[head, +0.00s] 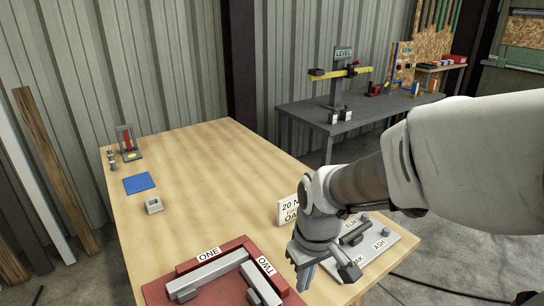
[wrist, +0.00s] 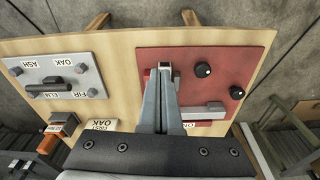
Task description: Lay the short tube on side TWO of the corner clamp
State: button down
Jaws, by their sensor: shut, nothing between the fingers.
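The red corner clamp (head: 160,291) lies at the near edge of the wooden table, with labels ONE (head: 209,255) and TWO (head: 265,266) and a pale grey bar along each side. I cannot tell whether the bar by TWO (head: 262,285) is the short tube or part of the clamp. The clamp (wrist: 225,62) also fills the upper right of the wrist view, with a grey bar (wrist: 200,113) by the partly hidden ONE label. My gripper (head: 307,281) is shut and empty; its fingertips (wrist: 165,70) show over the clamp and hide part of it.
A grey plate (head: 394,249) with labels and a dark bar (head: 353,234) lies right of the clamp, partly behind my gripper. A small grey block (head: 154,206) and blue square (head: 139,183) lie farther back. The table's middle is clear.

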aim_at(276, 302)
jog(key=shift+n+g+h, duration=0.3)
jog(key=shift+n+g, duration=0.2)
jog(key=shift+n, duration=0.2)
jog(key=f+b, duration=0.1)
jog(key=f, duration=0.4)
jog(key=a+f+b, duration=0.1)
jog(key=f, duration=0.5)
jog(key=f+b, duration=0.2)
jog(key=f, duration=0.3)
jog(key=shift+w+a+f, duration=0.2)
jog(key=shift+w+a, duration=0.1)
jog(key=shift+w, duration=0.1)
jog(key=shift+w+a+f, duration=0.15)
jog(key=shift+f, duration=0.45)
jog(key=shift+w+a+r, duration=0.15)
jog(key=shift+w+a, duration=0.2)
jog(key=shift+w, duration=0.15)
jog(key=shift+w+a+r, duration=0.1)
jog(key=shift+w+a, duration=0.2)
jog(key=shift+w, duration=0.2)
jog(key=shift+w+a, duration=0.35)
jog(key=shift+w, duration=0.2)
jog(key=shift+w+a, duration=0.75)
jog(key=shift+w, duration=0.35)
jog(key=shift+s+d, duration=0.1)
jog(key=shift+s, duration=0.05)
